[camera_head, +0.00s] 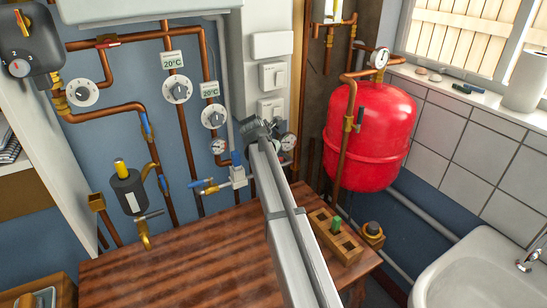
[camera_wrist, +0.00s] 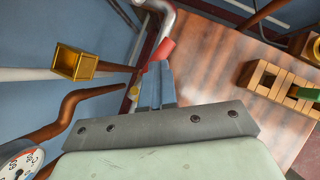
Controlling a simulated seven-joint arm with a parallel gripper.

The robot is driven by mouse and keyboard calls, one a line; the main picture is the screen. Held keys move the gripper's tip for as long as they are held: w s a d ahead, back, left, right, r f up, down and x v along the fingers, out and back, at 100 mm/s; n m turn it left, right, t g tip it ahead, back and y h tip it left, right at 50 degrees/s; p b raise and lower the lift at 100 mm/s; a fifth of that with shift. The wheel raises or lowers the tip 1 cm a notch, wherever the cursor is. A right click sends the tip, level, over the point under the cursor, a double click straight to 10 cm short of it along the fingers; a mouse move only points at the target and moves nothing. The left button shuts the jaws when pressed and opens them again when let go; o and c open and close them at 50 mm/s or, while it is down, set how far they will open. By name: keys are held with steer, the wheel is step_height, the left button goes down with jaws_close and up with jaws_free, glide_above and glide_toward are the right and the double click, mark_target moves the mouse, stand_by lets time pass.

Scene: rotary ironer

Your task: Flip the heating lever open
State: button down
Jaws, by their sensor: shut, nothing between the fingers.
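My gripper (camera_wrist: 154,70) is shut and empty in the wrist view. Its fingertips are close to a red cylindrical piece (camera_wrist: 166,48) by a bent silver pipe (camera_wrist: 160,18); I cannot tell whether they touch. In the head view my arm's far end (camera_head: 257,130) is in front of the pipework, and the fingers are hidden. I cannot tell which lever is the heating lever. Blue levers sit on the left copper pipe (camera_head: 147,124), and a red one higher up (camera_head: 107,39).
A wooden bench (camera_head: 175,255) lies below, with a slotted wooden block (camera_head: 336,237) on it. A red tank (camera_head: 368,135) stands right of my arm. Copper pipes, dials and a gauge (camera_head: 289,141) crowd the wall. A brass square funnel (camera_wrist: 76,63) is left of my fingers.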

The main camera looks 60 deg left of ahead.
steer(key=s+d+r, duration=0.2)
steer(key=d+r, duration=0.5)
steer(key=r, duration=0.4)
steer(key=shift+d+r, duration=0.3)
steer(key=shift+w, duration=0.1)
stand_by(0.3)
